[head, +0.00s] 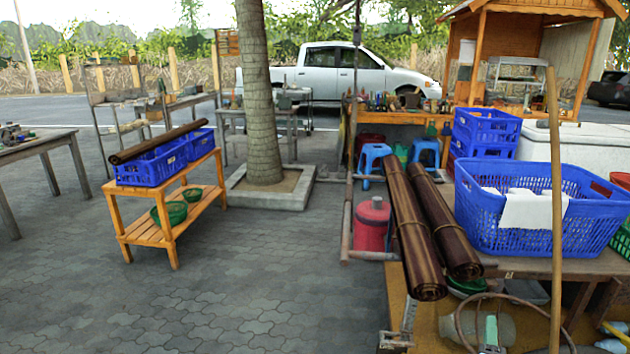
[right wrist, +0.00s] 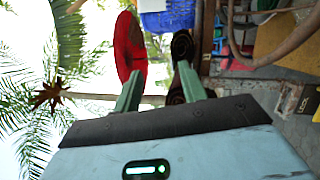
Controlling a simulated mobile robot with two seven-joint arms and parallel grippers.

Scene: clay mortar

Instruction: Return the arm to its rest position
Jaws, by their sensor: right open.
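My right gripper (head: 491,332) shows at the bottom of the head view, low in front of the right-hand table (head: 600,266). Only a green finger and a bit of the dark mount show there. In the right wrist view, its two green fingers (right wrist: 160,86) stand apart with nothing gripped between them. A pale blue housing with a lit strip fills the bottom of that view. My left gripper and arm are not in the head view.
Two dark rolled mats (head: 412,235) stick out over the table's left end, beside a blue basket (head: 600,215) with a white cloth (head: 533,210). An upright wooden pole (head: 556,240) and a curved hoop (head: 463,318) are close to the gripper.

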